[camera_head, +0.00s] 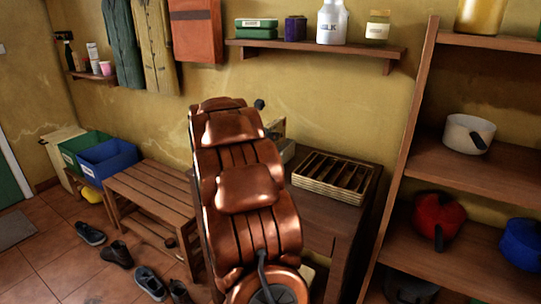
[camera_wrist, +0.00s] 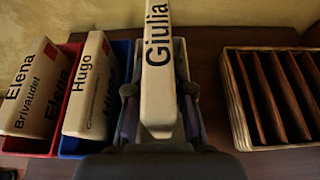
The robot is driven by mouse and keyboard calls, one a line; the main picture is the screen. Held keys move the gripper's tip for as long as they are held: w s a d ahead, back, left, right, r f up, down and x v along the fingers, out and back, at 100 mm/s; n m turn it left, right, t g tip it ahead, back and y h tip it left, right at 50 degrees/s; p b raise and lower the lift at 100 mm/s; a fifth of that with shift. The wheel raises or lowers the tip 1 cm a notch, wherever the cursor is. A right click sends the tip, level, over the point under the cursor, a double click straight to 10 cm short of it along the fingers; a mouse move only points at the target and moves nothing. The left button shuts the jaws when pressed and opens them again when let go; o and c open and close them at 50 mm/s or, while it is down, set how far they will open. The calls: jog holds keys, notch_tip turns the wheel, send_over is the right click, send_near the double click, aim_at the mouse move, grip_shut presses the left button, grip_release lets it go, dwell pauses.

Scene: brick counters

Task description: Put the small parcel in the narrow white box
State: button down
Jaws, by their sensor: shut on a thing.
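My gripper (camera_wrist: 159,95) is shut on a cream parcel (camera_wrist: 156,70) marked "Giulia", with one dark finger on each side. The parcel lies over a narrow pale grey-white box (camera_wrist: 181,50) in the wrist view and covers most of it. Whether the parcel's lower part is inside the box I cannot tell. In the head view my copper-coloured arm hides the gripper and most of this spot.
A blue box (camera_wrist: 74,147) with a "Hugo" parcel (camera_wrist: 91,90) and a red box (camera_wrist: 72,50) with an "Elena" parcel (camera_wrist: 36,90) stand left of the pale box. A slotted wooden crate (camera_wrist: 237,110) stands right, with bare table between.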

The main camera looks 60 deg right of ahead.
jog(key=shift+f+b, duration=0.65)
jog(key=shift+f, duration=1.85)
jog(key=shift+f, duration=0.2)
jog(key=c, duration=1.3)
grip_release()
jog(key=shift+r, duration=0.15)
jog(key=shift+a+r, duration=0.15)
jog(key=shift+a, duration=0.05)
jog(key=p+v, duration=0.1)
jog(key=v, duration=1)
jog(key=shift+a, duration=0.3)
jog(key=shift+s+a, duration=0.1)
jog(key=shift+s, duration=0.05)
